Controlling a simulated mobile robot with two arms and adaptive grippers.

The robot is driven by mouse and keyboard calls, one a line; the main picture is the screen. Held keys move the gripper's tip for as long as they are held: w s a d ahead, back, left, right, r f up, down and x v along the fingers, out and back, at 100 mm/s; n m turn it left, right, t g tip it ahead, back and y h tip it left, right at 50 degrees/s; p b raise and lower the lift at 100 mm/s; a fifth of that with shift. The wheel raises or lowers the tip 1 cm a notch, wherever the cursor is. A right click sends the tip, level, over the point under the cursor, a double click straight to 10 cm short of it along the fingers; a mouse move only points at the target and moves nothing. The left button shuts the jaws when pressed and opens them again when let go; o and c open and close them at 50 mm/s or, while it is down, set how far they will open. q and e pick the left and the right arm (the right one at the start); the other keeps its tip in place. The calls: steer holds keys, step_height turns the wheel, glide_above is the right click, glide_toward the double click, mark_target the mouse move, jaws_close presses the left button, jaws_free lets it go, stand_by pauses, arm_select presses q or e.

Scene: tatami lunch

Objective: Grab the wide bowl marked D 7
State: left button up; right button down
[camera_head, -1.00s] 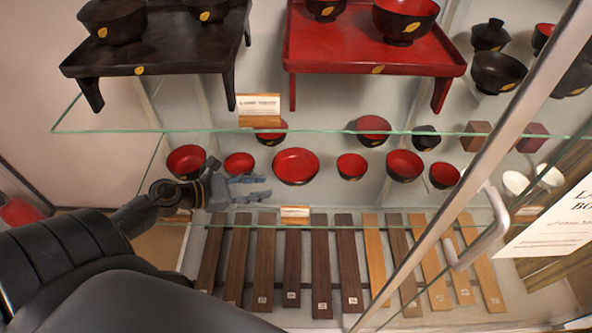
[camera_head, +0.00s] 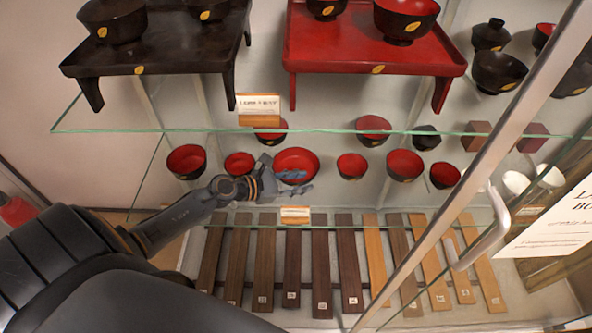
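Several red-lined dark bowls stand on the middle glass shelf of a display case. The widest one, a shallow bowl (camera_head: 296,159), is in the middle of the front row; I cannot read a D 7 mark on it. My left gripper (camera_head: 296,181) is at the front of this bowl and covers its lower part. Its fingers point right and look spread, with nothing seen between them. I cannot tell whether they touch the bowl. My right gripper is not in view.
A smaller bowl (camera_head: 239,163) stands just left, and another bowl (camera_head: 351,166) to the right. A small label (camera_head: 295,211) is at the shelf's front. Above is a glass shelf with a red tray table (camera_head: 376,52). A door handle (camera_head: 480,238) is at right.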

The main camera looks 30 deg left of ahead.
arm_select(q)
steer(key=shift+w+d+f, duration=0.2)
steer(key=shift+w+d, duration=0.1)
steer(key=shift+w, duration=0.15)
jaws_close()
